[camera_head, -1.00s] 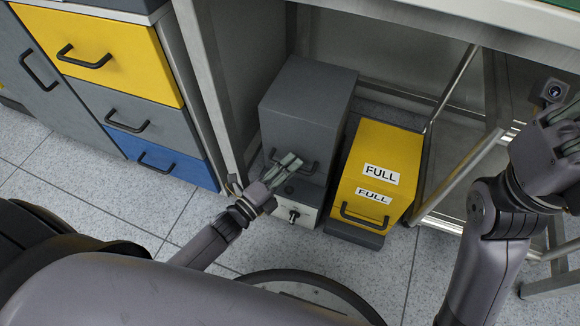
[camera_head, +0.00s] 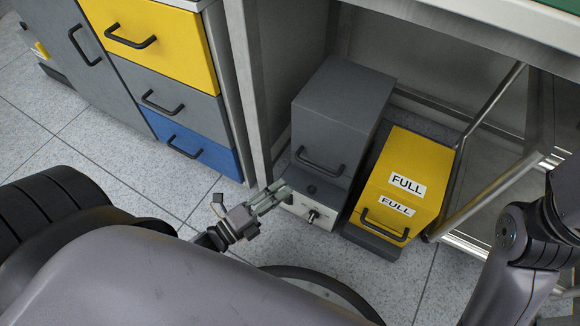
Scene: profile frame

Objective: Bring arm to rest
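My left gripper (camera_head: 284,190) is low near the floor, in front of a white box with a knob (camera_head: 312,211) beneath a grey drawer box (camera_head: 340,110). Its two fingers lie close together and point up and right. I see nothing held in it, but whether it is open or shut is unclear. My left arm fills the lower left and hides the floor there. My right arm (camera_head: 520,235) is bent at the right edge. Its gripper is outside the picture.
A yellow box marked FULL (camera_head: 405,180) stands right of the grey box, under a bench with metal legs. A cabinet with yellow (camera_head: 155,35), grey and blue drawers is at upper left. Speckled floor (camera_head: 60,130) is clear in front of the cabinet.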

